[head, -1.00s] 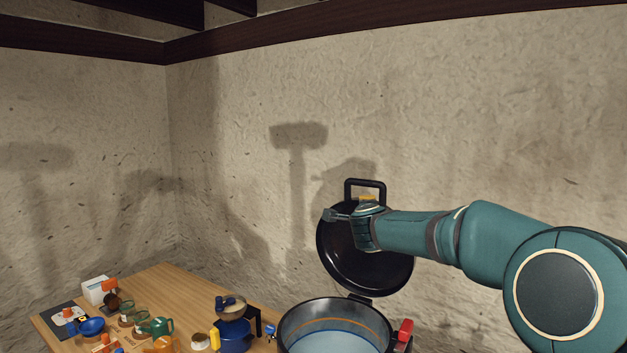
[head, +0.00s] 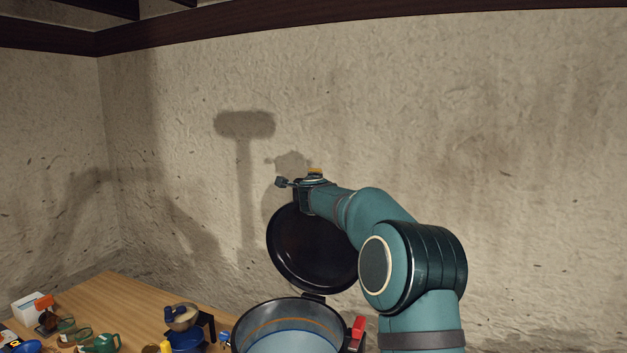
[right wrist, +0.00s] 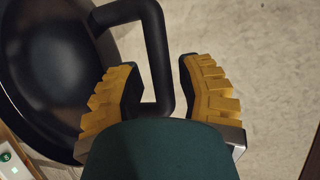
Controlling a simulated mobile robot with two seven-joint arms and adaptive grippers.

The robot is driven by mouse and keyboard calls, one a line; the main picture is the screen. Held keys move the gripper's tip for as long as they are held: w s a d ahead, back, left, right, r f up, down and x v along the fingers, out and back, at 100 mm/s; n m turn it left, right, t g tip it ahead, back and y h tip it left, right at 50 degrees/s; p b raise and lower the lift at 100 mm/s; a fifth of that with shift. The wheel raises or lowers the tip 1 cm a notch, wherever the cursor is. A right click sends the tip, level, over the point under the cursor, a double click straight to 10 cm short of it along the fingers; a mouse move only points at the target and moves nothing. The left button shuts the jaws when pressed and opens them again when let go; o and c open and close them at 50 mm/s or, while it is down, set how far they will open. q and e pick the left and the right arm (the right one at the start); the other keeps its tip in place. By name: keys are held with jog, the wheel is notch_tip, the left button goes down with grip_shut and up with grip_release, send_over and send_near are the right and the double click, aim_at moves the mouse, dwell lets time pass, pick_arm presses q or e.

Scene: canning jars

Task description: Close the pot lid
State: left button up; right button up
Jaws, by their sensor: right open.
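The black pot lid (head: 310,255) stands open and upright at the back of the pot (head: 240,335), in the head view. The pot's mouth is uncovered and its lower part is cut off by the frame. My right gripper (head: 298,184) is at the lid's top edge and hides the lid handle there. In the right wrist view the gripper (right wrist: 160,85) is open, with a yellow finger on each side of the black handle (right wrist: 158,50). The lid (right wrist: 55,60) fills the left of that view. Contact with the handle is unclear. My left gripper is out of view.
A wooden table (head: 115,300) at lower left holds a blue pot (head: 186,342), a green watering can (head: 100,343) and other small things. A red part (head: 358,327) sticks out at the pot's right side. A rough plaster wall (head: 480,130) stands behind the lid.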

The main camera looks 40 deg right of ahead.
jog(key=shift+p+x, duration=0.4)
jog(key=shift+x, duration=0.9)
grip_shut()
